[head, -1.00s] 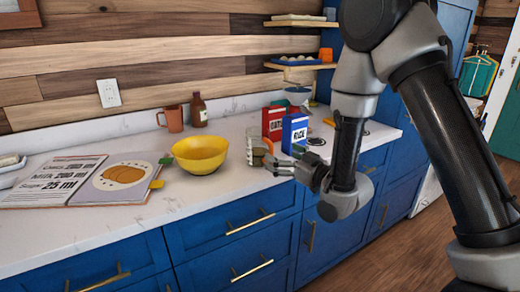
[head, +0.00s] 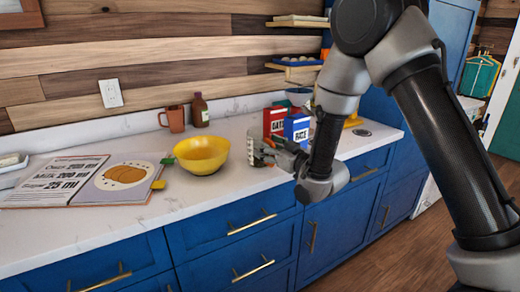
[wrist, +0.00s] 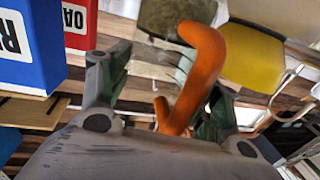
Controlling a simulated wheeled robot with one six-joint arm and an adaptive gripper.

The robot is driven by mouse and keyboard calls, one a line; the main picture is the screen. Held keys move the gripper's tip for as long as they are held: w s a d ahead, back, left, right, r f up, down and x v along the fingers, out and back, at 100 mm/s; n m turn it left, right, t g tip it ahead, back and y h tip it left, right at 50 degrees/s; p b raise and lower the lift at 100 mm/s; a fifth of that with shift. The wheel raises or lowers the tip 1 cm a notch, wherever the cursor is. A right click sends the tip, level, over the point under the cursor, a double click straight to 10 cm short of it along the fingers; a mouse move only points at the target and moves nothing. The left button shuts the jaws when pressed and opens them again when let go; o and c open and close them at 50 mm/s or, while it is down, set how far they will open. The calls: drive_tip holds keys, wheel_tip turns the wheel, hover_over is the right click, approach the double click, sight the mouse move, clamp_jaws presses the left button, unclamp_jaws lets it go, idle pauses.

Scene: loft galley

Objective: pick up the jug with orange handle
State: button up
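The jug is a clear vessel (head: 254,150) on the counter, right of the yellow bowl, partly covered by my gripper in the head view. Its orange handle (wrist: 203,62) stands out large in the wrist view, with the see-through body (wrist: 172,52) behind it. My gripper (head: 279,152) is beside the jug on its right. In the wrist view my gripper (wrist: 165,88) has its two fingers apart, with the handle between them, closer to the right finger. I cannot tell whether that finger touches it.
The yellow bowl (head: 202,156) stands left of the jug. The red oats box (head: 274,121) and blue rice box (head: 297,130) stand close behind my gripper. A brown mug (head: 174,118), a bottle (head: 200,111) and an open recipe book (head: 88,182) are further left. The front counter is clear.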

clamp_jaws()
drive_tip(key=shift+r, duration=0.1)
wheel_tip(320, 180, up, 10)
idle(0.6)
